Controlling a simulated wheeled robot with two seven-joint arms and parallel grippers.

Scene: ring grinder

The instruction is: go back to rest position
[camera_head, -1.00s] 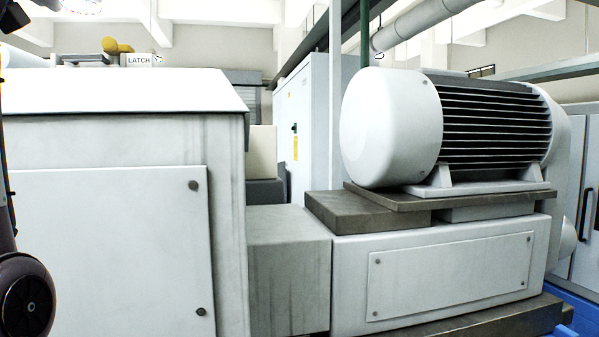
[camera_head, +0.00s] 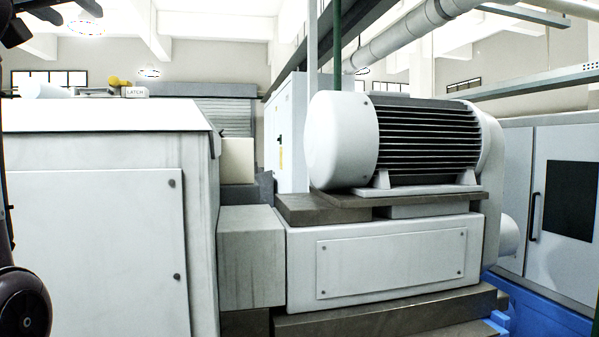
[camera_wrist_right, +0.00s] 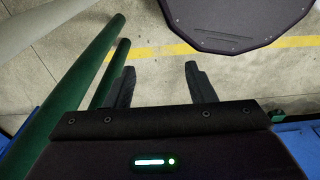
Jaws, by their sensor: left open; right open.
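My left gripper (camera_head: 70,12) shows only in part at the top left corner of the head view, as dark pieces with the fingers spread apart. It is open, high above the pale machine housing, with nothing seen in it. My right gripper (camera_wrist_right: 160,67) shows in the right wrist view with its two dark fingers wide apart. It is open and empty, with the concrete floor behind it.
The white grinder housing (camera_head: 95,240) fills the left. A finned motor (camera_head: 425,140) sits on the machine base. A block marked LATCH (camera_head: 134,92) lies on top. Green pipes (camera_wrist_right: 75,95) run close left of my right gripper. A yellow line (camera_wrist_right: 290,42) crosses the floor.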

